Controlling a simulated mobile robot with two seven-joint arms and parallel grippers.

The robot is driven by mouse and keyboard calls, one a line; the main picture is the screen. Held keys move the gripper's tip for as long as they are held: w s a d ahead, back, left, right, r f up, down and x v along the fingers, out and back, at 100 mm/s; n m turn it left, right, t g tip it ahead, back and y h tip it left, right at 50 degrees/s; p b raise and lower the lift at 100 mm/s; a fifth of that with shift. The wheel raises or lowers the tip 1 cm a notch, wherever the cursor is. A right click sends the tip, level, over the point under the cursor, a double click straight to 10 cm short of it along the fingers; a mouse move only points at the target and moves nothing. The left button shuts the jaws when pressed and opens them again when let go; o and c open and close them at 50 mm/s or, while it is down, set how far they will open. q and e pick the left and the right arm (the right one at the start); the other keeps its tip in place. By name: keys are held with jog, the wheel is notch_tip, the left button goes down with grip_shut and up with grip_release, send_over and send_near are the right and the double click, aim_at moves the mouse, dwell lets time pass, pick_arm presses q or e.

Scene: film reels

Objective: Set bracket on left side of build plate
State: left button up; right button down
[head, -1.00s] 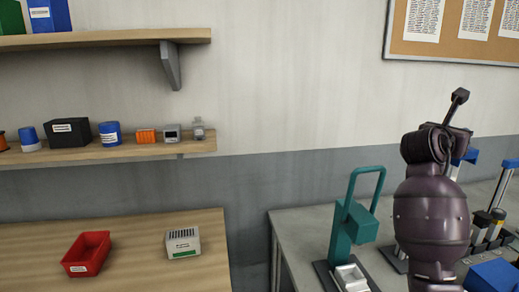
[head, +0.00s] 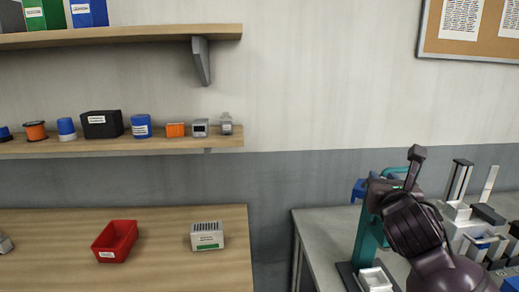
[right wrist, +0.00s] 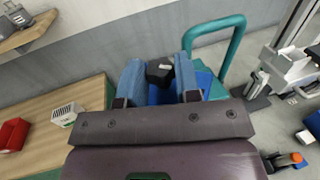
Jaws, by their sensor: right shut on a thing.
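My right gripper (right wrist: 159,82) has blue fingers and is shut on a small black piece (right wrist: 160,70), probably the bracket, with a pale mark on it. The fingers hide part of its shape. In the head view my right wrist covers most of the gripper, and only a blue finger part (head: 358,189) shows, in front of the teal stand. The held piece cannot be made out there. I cannot pick out the build plate for certain; a grey-white machine (head: 468,222) stands on the right bench, partly behind my arm. My left gripper is not in view.
A teal press-like stand (head: 365,245) with a white tray (head: 375,279) is on the grey bench (head: 322,232). A red bin (head: 115,241) and white box (head: 207,236) sit on the wooden table (head: 60,228). A shelf (head: 100,145) holds several small items. Bare wall lies between.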

jog(key=s+a+f+y, duration=0.1)
jog(key=s+a+f, duration=0.1)
jog(key=f, duration=0.5)
jog(key=s+a+f+n+y, duration=0.1)
jog(key=s+a+f, duration=0.1)
jog(key=s+f, duration=0.3)
jog(key=s+a+f+n+y+b, duration=0.1)
jog(key=s+f, duration=0.3)
jog(key=f, duration=0.5)
jog(key=shift+s+a+f, duration=0.15)
jog(key=shift+a+f, duration=0.2)
jog(key=shift+a, duration=0.1)
jog(key=shift+s+d, duration=0.1)
jog(key=shift+d, duration=0.05)
